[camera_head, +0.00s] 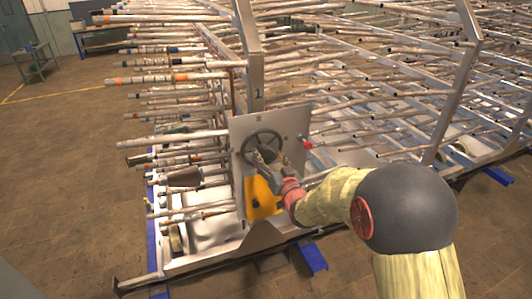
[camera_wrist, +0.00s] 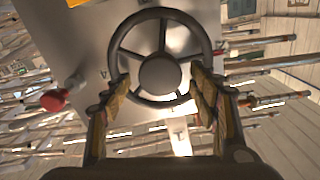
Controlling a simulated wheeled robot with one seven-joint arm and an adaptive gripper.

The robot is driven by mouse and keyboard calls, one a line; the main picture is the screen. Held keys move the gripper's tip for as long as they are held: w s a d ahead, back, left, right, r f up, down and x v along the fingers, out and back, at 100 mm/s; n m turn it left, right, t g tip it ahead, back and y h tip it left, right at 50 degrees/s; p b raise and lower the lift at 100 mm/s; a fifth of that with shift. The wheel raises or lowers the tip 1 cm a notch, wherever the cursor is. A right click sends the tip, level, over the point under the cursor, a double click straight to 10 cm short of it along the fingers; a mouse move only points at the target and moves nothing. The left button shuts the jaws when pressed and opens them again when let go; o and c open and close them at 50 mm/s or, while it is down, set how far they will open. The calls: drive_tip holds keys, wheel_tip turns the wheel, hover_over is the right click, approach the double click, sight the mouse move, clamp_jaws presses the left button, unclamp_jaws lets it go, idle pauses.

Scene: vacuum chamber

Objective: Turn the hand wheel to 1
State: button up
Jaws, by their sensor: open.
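The hand wheel (camera_head: 262,148) is a dark spoked ring on a light metal panel (camera_head: 291,124) at the front of the pipe rack. In the wrist view the wheel (camera_wrist: 123,50) shows its round hub and spokes, with the panel behind it. My gripper (camera_head: 266,158) is in front of the wheel. In the wrist view my gripper (camera_wrist: 160,97) is open, one finger on each side of the wheel's lower part, overlapping the rim. I cannot tell whether the fingers touch it. Part of the lower rim is hidden behind the fingers.
A red knob (camera_head: 306,144) sits at the panel's right edge; it also shows in the wrist view (camera_wrist: 54,99). A yellow patch (camera_head: 262,196) is below the wheel. Many pipes (camera_head: 175,78) stick out left of the panel. Open floor (camera_head: 60,170) lies at left.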

drive_tip(key=shift+x, duration=1.3)
drive_tip(key=shift+s, duration=0.1)
drive_tip(key=shift+c, duration=0.8)
clamp_jaws()
